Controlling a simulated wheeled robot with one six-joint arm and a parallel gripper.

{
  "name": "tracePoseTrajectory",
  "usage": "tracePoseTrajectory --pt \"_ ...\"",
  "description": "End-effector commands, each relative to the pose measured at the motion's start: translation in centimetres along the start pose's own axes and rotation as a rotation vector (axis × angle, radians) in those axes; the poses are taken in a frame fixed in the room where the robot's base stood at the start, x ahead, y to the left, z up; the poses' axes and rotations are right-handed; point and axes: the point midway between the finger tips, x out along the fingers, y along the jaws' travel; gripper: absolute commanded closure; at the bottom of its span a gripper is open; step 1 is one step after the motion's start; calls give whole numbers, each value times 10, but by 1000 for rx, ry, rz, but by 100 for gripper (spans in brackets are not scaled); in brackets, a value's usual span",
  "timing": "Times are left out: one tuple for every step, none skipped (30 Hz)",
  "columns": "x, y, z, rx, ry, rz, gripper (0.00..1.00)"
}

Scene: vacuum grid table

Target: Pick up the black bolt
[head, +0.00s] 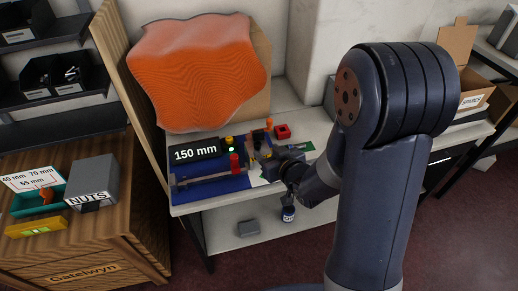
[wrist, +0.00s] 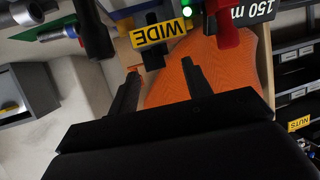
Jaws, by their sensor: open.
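My gripper (head: 264,160) is over the work table's blue mat (head: 228,186), partly hidden by its own wrist. In the wrist view its two black fingers (wrist: 160,71) stand apart with nothing between them. A dark upright piece (wrist: 94,32) at the upper left of the wrist view may be the black bolt; its outline is cut off by the top edge. It lies outside the fingers, apart from them. In the head view I cannot make out the black bolt among the dark parts near the gripper.
A red bolt-like piece (head: 235,163) stands on the mat beside a "150 mm" sign (head: 195,154) and a hammer-like tool (head: 211,178). A yellow "WIDE" label (wrist: 163,32) is beyond the fingertips.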

Motion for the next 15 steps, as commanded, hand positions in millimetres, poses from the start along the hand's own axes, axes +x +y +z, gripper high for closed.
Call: tracePoseTrajectory --pt "4 0 0 0 -1 -1 53" --pt "6 0 0 0 -1 0 53" --pt "7 0 0 0 -1 0 53" --pt "9 0 0 0 -1 0 53" --pt "10 0 0 0 -1 -1 53" --pt "13 -1 0 0 -1 -1 53" --pt "16 -1 -1 0 -1 -1 53" --pt "20 -1 -1 0 -1 -1 53" --pt "26 -1 -1 1 -1 -1 53" --pt "30 -2 -2 0 -2 -1 53" --pt "34 -2 -2 0 -1 -1 53" --pt "39 -2 -2 0 -1 -1 53" --pt "44 -2 -2 0 -1 -1 53" --pt "47 -2 -2 0 -1 -1 53" --pt "51 -2 -2 0 -1 0 53"
